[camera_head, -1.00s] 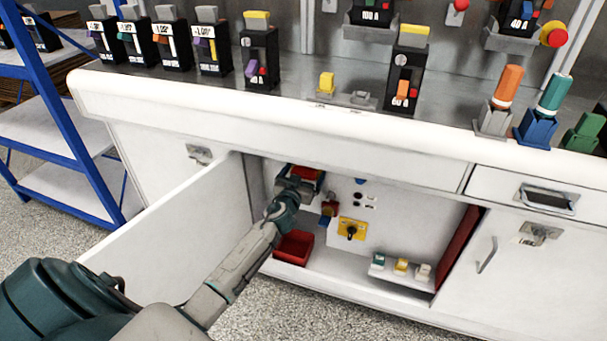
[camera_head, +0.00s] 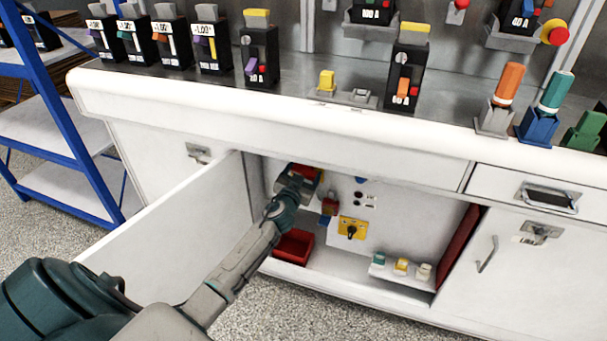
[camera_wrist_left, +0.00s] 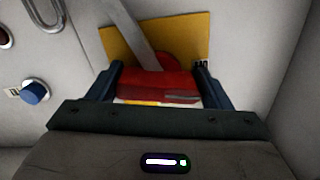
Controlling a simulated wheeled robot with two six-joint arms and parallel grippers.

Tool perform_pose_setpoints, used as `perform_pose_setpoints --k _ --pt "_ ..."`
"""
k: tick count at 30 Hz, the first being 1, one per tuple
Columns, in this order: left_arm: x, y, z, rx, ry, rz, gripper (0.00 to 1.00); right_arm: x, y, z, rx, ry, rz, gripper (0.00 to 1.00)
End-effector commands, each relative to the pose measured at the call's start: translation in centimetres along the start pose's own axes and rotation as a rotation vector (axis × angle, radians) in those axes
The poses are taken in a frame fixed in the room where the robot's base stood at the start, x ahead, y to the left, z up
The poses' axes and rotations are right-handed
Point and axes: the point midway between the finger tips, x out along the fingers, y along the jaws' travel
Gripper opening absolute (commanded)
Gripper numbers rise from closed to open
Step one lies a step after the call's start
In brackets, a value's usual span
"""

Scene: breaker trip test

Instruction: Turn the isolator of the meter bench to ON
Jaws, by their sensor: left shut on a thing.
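In the head view my left arm reaches into the open cabinet under the bench. My left gripper (camera_head: 303,180) is at the upper left of the cabinet, at a red part (camera_head: 302,170). In the left wrist view a red handle (camera_wrist_left: 158,86) lies between the two dark fingers of the gripper (camera_wrist_left: 158,76), which is shut on it. Behind it are a yellow plate (camera_wrist_left: 118,40) and a slanted grey bar (camera_wrist_left: 131,30). I take this to be the isolator; its ON and OFF marks cannot be read. My right gripper is not in view.
The open cabinet door (camera_head: 185,235) stands left of my arm. Inside are a red bin (camera_head: 294,246), a yellow plate with a black knob (camera_head: 352,228) and small blocks (camera_head: 401,265). A blue knob (camera_wrist_left: 35,92) is left of the handle.

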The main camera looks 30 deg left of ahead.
Motion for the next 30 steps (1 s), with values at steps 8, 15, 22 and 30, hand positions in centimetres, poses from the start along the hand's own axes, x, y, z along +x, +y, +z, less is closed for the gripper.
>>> perform_pose_setpoints --k 8,15,22,30 --pt "-0.01 -0.03 0.03 0.260 0.000 0.000 0.50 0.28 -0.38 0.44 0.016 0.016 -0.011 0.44" --pt "-0.01 -0.07 -0.01 0.489 0.000 0.001 0.50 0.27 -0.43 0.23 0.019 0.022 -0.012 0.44" --pt "-0.02 -0.11 -0.07 0.707 0.000 0.001 0.50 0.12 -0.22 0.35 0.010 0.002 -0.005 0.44" --pt "-0.02 -0.12 -0.11 0.961 0.000 0.001 0.50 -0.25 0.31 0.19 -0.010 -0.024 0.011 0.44"
